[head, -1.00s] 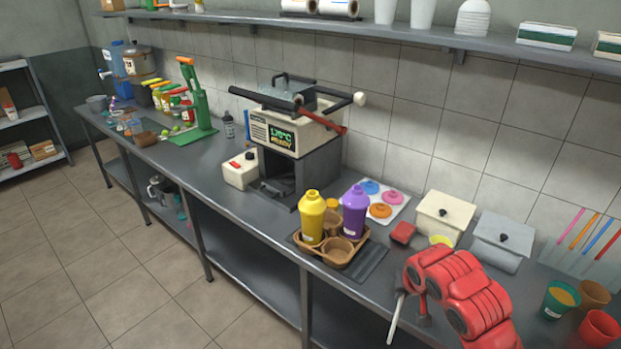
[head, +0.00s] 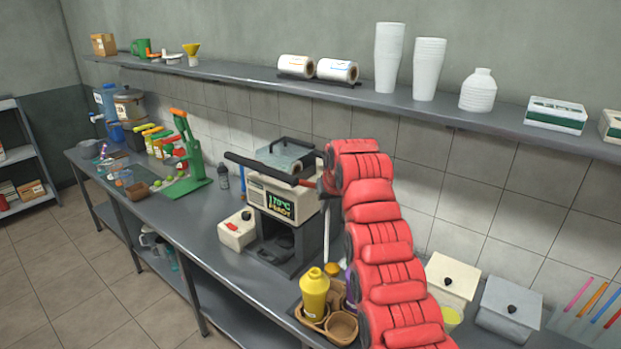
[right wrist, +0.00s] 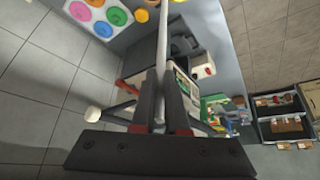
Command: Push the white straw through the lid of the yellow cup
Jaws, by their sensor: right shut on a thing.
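The yellow cup (head: 314,292) stands upright with its domed yellow lid in the brown cup carrier (head: 341,327) on the counter. My right gripper (head: 327,188) is raised above and behind the cup, in front of the heated machine. It is shut on the white straw (head: 326,225), which hangs almost upright, apart from the lid. In the right wrist view the straw (right wrist: 163,40) runs between the two dark fingers (right wrist: 163,85). The purple cup (head: 350,287) is mostly hidden behind my right arm. My left gripper is not in view.
The sealing machine (head: 283,205) with its display stands behind the carrier. A white box (head: 237,230) sits to its left. Two lidded bins (head: 505,310) are at the right, near coloured straws (head: 590,300). A wall shelf (head: 400,108) runs above. Coloured lids (right wrist: 98,18) show in the right wrist view.

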